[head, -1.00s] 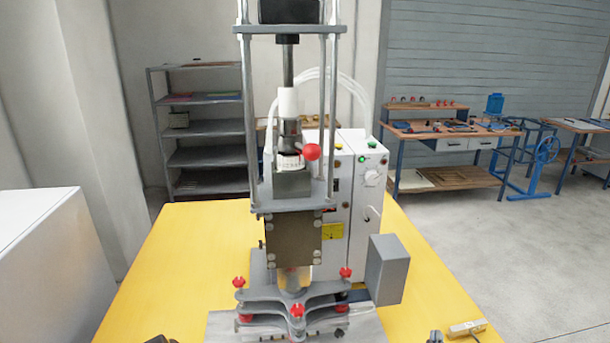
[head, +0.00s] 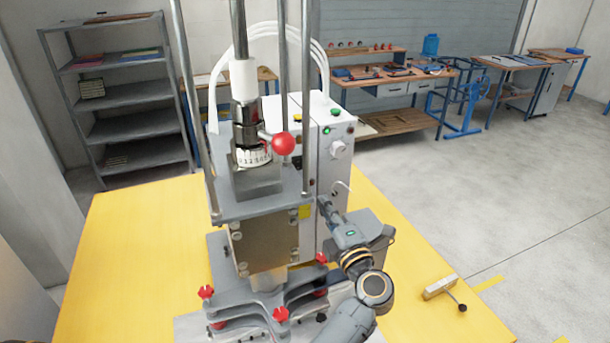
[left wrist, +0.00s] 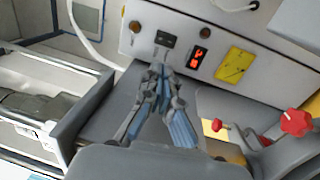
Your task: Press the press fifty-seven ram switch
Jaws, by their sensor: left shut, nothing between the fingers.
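The press (head: 262,205) stands on a yellow table, with a white control box (head: 325,150) behind and to its right. In the left wrist view, the front panel (left wrist: 275,88) carries a red-lit rocker switch (left wrist: 197,57), a dark switch plate (left wrist: 165,40) with small levers, a round amber button (left wrist: 135,26) and a yellow label (left wrist: 235,65). No lettering naming the ram switch is readable. My left gripper (left wrist: 158,72) is shut and empty, its tips just below the dark plate and left of the rocker; contact cannot be told. It also shows at the box in the head view (head: 322,203).
A ball-ended red lever (head: 284,144) sticks out from the press. Red knobs (head: 281,314) stand on the clamp plates below. A small box with a black knob (head: 440,289) lies on the table's right side. Shelves and workbenches stand behind.

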